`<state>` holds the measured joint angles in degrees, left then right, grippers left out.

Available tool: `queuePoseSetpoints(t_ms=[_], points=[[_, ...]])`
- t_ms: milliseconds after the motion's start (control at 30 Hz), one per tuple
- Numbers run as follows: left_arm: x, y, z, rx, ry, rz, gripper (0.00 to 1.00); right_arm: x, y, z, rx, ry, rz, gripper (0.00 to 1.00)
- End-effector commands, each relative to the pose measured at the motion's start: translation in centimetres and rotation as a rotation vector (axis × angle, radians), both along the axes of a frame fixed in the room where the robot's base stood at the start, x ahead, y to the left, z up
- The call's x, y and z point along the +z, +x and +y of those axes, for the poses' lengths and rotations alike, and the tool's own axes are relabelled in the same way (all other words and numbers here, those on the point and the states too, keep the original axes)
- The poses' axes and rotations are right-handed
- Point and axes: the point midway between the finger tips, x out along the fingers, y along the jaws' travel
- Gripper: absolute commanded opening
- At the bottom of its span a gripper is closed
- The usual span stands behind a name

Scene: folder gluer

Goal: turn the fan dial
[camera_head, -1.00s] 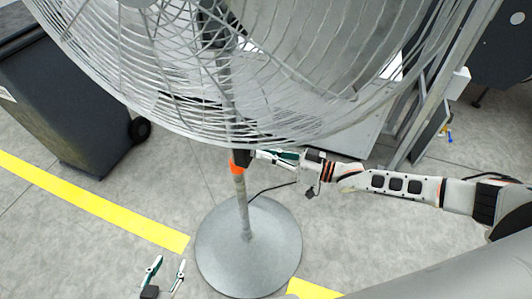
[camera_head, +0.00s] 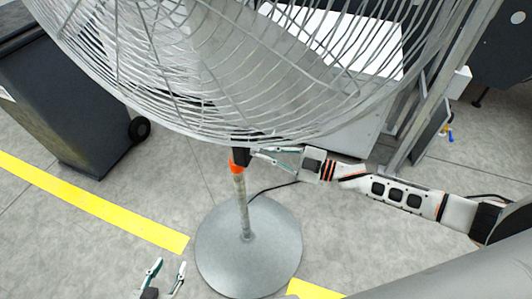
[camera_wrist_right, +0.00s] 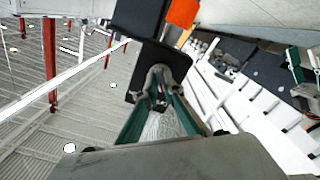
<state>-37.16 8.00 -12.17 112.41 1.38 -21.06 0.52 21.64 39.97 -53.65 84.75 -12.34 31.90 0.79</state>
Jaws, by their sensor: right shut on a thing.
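The large grey fan (camera_head: 215,75) fills the top of the head view on a pole with a round base (camera_head: 248,250). A black housing (camera_head: 240,157) sits on the pole just under the cage, above an orange collar (camera_head: 237,167). My right gripper (camera_head: 256,153) reaches it from the right. In the right wrist view its fingers (camera_wrist_right: 160,92) close on the small dial at the black housing (camera_wrist_right: 140,18); the dial itself is mostly hidden between the fingertips. My left gripper (camera_head: 166,268) is open and empty at the bottom, away from the fan.
A dark wheeled bin (camera_head: 60,110) stands at the left. A machine with a white panel (camera_head: 345,40) and metal frame stands behind the fan at the right. A black cable (camera_head: 275,188) runs from the pole. The floor left of the base is clear, with yellow tape (camera_head: 90,205).

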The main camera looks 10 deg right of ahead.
Motion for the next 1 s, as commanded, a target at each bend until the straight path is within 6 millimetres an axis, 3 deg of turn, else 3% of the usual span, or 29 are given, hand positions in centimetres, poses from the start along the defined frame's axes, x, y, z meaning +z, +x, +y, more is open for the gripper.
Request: queuePoseSetpoints(t_ms=[400, 933, 967, 1000], points=[[-0.56, -0.1, 0.0, 0.0, -0.001, 0.002, 0.4, 0.01, -0.02, 0.01, 0.001, -0.094, -0.141, 0.0], [-0.59, -0.11, 0.0, 0.0, 0.0, 0.003, 0.4, 0.07, 0.01, 0.02, 0.001, -0.106, -0.159, 0.0], [-0.59, -0.11, 0.0, 0.0, 0.0, 0.003, 0.4, 0.07, 0.0, 0.02, 0.001, -0.106, -0.159, 0.15], [-0.59, -0.11, 0.0, 0.0, 0.0, 0.003, 0.4, 0.07, 0.01, 0.02, 0.001, -0.106, -0.159, 0.24]])
